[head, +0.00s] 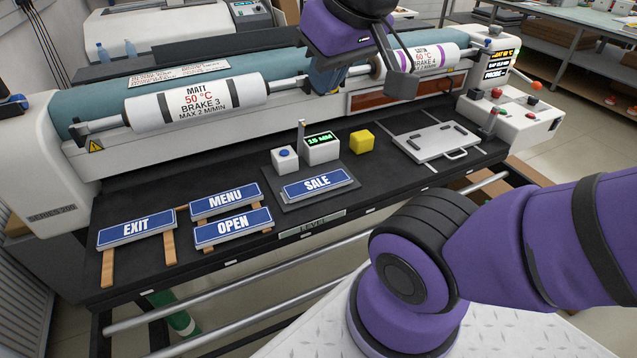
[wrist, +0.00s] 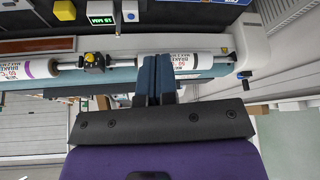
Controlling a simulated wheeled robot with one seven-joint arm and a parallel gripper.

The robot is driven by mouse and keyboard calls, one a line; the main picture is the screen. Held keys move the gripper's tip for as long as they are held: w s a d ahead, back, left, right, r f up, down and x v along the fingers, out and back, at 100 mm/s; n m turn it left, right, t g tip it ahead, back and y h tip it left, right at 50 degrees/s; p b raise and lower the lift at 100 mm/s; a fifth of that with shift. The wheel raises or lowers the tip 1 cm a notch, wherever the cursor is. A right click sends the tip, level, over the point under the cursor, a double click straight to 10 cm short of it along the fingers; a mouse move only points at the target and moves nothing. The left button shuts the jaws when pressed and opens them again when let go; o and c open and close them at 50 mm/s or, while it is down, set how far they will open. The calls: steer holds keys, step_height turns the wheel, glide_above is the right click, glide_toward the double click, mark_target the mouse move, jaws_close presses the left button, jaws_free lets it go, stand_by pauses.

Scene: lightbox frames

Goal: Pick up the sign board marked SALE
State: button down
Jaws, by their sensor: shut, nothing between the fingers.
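The SALE sign board (head: 318,184) is a blue plate with white letters and a pale edge. It lies on a dark grey mat (head: 282,202) at the front middle of the black bench, in front of the gauge with a green display. My gripper (head: 325,82) is at the top middle of the head view, above the laminator's rollers, well behind and above the sign. Its blue fingers (wrist: 155,78) are together and empty in the wrist view. The SALE board does not show in the wrist view.
EXIT (head: 136,228), MENU (head: 225,201) and OPEN (head: 233,228) boards lie to the left, on or against wooden strips. The display gauge (head: 321,149), a blue-button box (head: 285,160) and a yellow cube (head: 361,141) stand behind SALE. A grey handled plate (head: 437,142) lies right.

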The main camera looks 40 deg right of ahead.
steer(key=c, duration=1.8)
jaws_free()
steer(key=o, duration=0.4)
steer(key=shift+w, duration=0.1)
steer(key=shift+c, duration=0.2)
steer(key=o, duration=0.4)
steer(key=shift+w+f+m, duration=0.1)
steer(key=shift+w+m, duration=0.2)
steer(key=o, duration=1)
steer(key=w+m, duration=0.1)
steer(key=w+d+f+m, duration=0.1)
steer(key=w, duration=0.1)
steer(key=w+f+m+g, duration=0.1)
steer(key=w, duration=0.1)
steer(key=shift+d+h, duration=0.35)
steer(key=shift+h, duration=0.05)
steer(key=shift+c, duration=0.2)
steer(key=m+g+y, duration=0.3)
steer(key=m+g, duration=0.1)
steer(key=m, duration=1.4)
glide_above(318, 183)
steer(key=d, duration=0.2)
step_height(318, 183, down, 30)
steer(key=shift+a+f, duration=0.3)
steer(key=shift+f, duration=1.3)
steer(key=shift+a+f, duration=0.3)
steer(key=shift+f, duration=1.3)
steer(key=shift+a+f, duration=0.3)
steer(key=shift+f, duration=1.3)
